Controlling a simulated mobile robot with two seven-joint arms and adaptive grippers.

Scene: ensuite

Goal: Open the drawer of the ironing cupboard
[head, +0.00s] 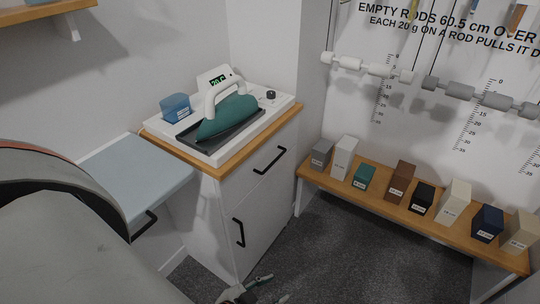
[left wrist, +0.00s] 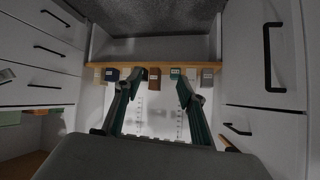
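The ironing cupboard (head: 215,215) is white with a wooden top and stands left of centre in the head view. Its upper front is the drawer, with a black bar handle (head: 269,160); the drawer looks shut. Below is a door with an upright black handle (head: 239,232). In the left wrist view, upside down, the drawer handle (left wrist: 237,129) and the door handle (left wrist: 273,57) show at right. My left gripper (head: 268,291) is partly cut off at the head view's bottom edge, in front of the cupboard. Its fingers (left wrist: 158,80) are apart and empty, touching no handle. My right gripper is not in view.
A green iron (head: 230,117) and a blue container (head: 175,107) stand on the cupboard. A pale board (head: 135,170) lies left of it. A low wooden bench (head: 400,208) with several labelled blocks stands at right. More white drawers (left wrist: 40,55) show in the wrist view. Carpet (head: 375,255) is clear.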

